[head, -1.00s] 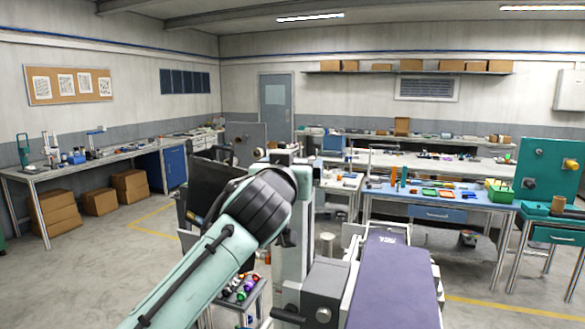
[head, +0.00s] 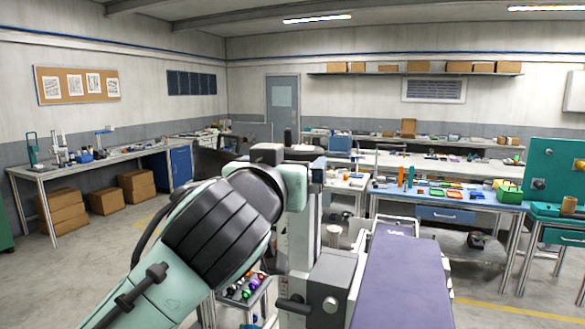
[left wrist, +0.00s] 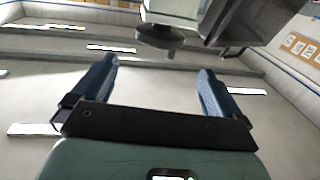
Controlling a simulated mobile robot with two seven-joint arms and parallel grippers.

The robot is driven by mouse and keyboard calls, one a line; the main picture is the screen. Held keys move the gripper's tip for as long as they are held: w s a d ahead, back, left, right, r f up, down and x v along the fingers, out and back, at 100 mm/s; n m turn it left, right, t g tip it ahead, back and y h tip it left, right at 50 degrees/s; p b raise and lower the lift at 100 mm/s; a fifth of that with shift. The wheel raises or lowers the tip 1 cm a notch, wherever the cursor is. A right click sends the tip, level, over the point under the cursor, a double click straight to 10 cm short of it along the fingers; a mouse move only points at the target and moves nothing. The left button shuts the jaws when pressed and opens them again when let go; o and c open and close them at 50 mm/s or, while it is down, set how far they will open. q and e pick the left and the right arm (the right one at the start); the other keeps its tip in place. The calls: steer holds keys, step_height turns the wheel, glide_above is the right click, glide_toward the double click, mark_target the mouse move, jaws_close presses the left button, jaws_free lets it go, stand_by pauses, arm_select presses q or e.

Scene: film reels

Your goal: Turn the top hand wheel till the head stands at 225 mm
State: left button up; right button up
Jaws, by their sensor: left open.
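The machine's pale column (head: 303,215) stands in the middle of the head view. A dark hand wheel (head: 304,150) with an upright black knob (head: 290,137) sits on its top, beside a dark grey block (head: 267,152). In the left wrist view my left gripper (left wrist: 155,75) is open and empty, with two blue fingers apart. A dark round wheel (left wrist: 163,38) shows beyond the fingertips, apart from them. No scale reading is legible. My right gripper is not in view.
A long purple-topped bed (head: 403,270) extends forward beside the column. A small cart (head: 243,290) with colored items stands low, near my arm. Benches line the walls, and a blue bench (head: 445,197) stands at the right. Floor is open at the left.

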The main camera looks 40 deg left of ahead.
arm_select(q)
steer(key=v, duration=0.2)
steer(key=shift+s+d, duration=0.15)
steer(key=shift+s, duration=0.05)
stand_by(0.5)
